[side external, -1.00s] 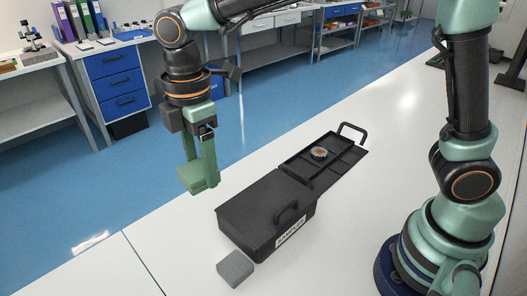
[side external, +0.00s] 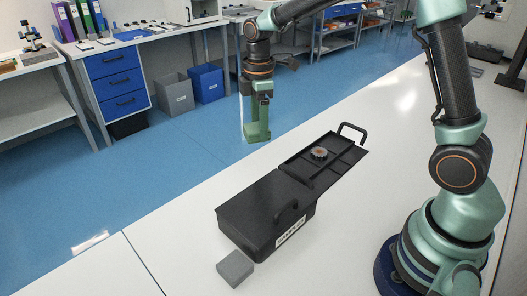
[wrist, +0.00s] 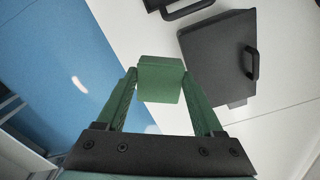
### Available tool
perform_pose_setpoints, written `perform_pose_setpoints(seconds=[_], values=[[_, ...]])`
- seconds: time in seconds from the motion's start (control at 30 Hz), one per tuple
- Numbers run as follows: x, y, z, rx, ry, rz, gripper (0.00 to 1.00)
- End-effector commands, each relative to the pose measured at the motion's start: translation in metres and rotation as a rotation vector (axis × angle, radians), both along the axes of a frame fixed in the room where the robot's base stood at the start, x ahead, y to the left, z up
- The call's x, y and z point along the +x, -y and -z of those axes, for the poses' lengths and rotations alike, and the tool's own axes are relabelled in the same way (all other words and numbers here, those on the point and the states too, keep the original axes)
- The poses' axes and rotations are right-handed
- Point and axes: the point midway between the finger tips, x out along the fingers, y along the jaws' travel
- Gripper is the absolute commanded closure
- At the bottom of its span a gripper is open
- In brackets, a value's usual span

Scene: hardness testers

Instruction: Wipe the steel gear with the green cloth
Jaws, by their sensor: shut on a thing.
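My gripper (side external: 256,118) is shut on the green cloth (side external: 258,136), a folded block between the fingertips. The cloth also shows in the wrist view (wrist: 160,78), gripped at both sides. My gripper hangs in the air beyond the black case, to the left of the gear in the side view. The steel gear (side external: 319,153) is small and round, with a brownish top. It sits in the divided black tray (side external: 297,168) at the far end of the case. The cloth and gear are apart. I cannot make out the gear in the wrist view.
The black case (side external: 262,207) has a labelled front and a handle (side external: 287,210) on top. The tray has a raised handle (side external: 352,128) at its far end. A grey block (side external: 235,268) lies by the case. The white bench (side external: 180,240) is clear to the left.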

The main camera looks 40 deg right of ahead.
Motion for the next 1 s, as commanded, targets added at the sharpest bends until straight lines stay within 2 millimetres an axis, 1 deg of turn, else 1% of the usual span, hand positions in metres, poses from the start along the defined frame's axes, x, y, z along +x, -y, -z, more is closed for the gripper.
perform_pose_setpoints(seconds=[0.03, 0.07, 0.1, 0.17, 0.2, 0.27, 0.3, 0.4, 0.5, 0.6, 0.7, 0.87, 1.0], values=[[0.001, 0.026, 0.006, 0.0, -0.003, 0.046, 0.76], [0.001, 0.039, 0.008, 0.0, -0.002, 0.067, 0.76], [0.0, 0.057, 0.012, 0.0, -0.003, 0.098, 0.76], [-0.003, 0.083, 0.018, 0.001, -0.003, 0.14, 0.76], [-0.005, 0.101, 0.021, 0.0, -0.002, 0.17, 0.76], [-0.01, 0.126, 0.027, 0.001, -0.004, 0.212, 0.76], [-0.014, 0.142, 0.03, 0.001, -0.003, 0.239, 0.76], [-0.026, 0.178, 0.038, 0.001, -0.003, 0.3, 0.76], [-0.036, 0.204, 0.044, 0.001, -0.001, 0.347, 0.76], [-0.045, 0.222, 0.048, 0.001, -0.001, 0.378, 0.76], [-0.05, 0.232, 0.051, 0.001, -0.001, 0.395, 0.76], [-0.051, 0.235, 0.055, 0.001, -0.001, 0.401, 0.76], [-0.051, 0.235, 0.064, 0.0, -0.002, 0.4, 0.76]])
